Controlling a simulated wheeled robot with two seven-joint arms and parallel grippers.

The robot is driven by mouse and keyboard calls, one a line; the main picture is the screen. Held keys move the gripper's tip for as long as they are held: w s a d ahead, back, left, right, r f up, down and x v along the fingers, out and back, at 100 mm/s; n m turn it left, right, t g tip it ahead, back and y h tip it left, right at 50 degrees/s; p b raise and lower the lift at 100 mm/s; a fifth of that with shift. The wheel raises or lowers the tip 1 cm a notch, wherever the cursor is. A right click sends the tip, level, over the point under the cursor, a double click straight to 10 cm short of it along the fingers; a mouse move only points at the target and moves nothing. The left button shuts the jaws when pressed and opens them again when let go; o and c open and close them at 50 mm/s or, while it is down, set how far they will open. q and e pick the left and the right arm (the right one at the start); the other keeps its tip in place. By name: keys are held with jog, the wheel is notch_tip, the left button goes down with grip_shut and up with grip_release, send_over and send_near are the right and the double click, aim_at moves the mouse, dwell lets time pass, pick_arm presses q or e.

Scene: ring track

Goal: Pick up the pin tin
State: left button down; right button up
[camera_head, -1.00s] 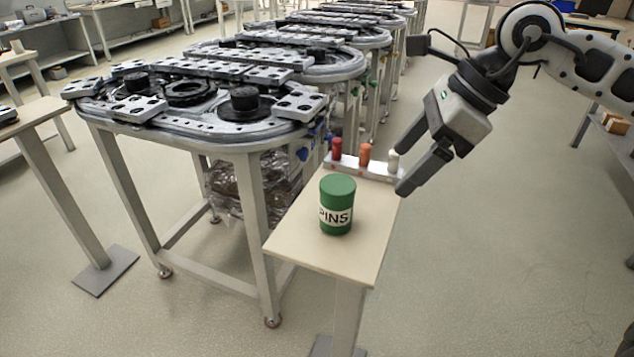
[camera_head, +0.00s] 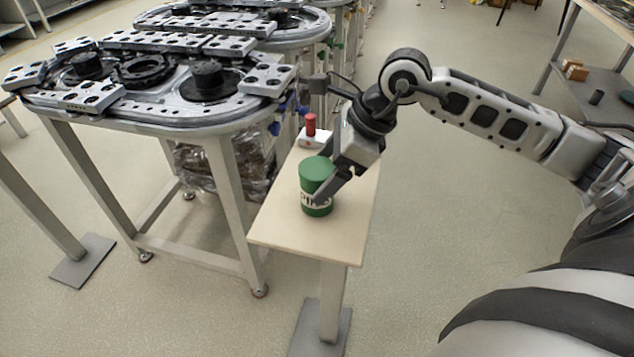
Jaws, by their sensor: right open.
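The pin tin (camera_head: 316,172) is a green cylinder with a green lid and a pale label, partly reading PINS. It stands upright on a small pale wooden table (camera_head: 285,233). My right gripper (camera_head: 322,190) is open and low at the tin. One finger passes in front of the tin's right side and covers part of the label. The other finger is hidden, and I cannot tell whether the fingers touch the tin. My left gripper is not in view.
The ring track (camera_head: 150,85) on a metal frame is close on the left. Open floor lies right of the small table.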

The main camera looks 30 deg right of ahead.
jog(key=x, duration=0.3)
jog(key=p+x, duration=0.1)
jog(key=x, duration=0.1)
jog(key=shift+w+d, duration=0.15)
jog(key=shift+w, duration=0.15)
jog(key=c, duration=1.1)
jog(key=shift+c, duration=0.2)
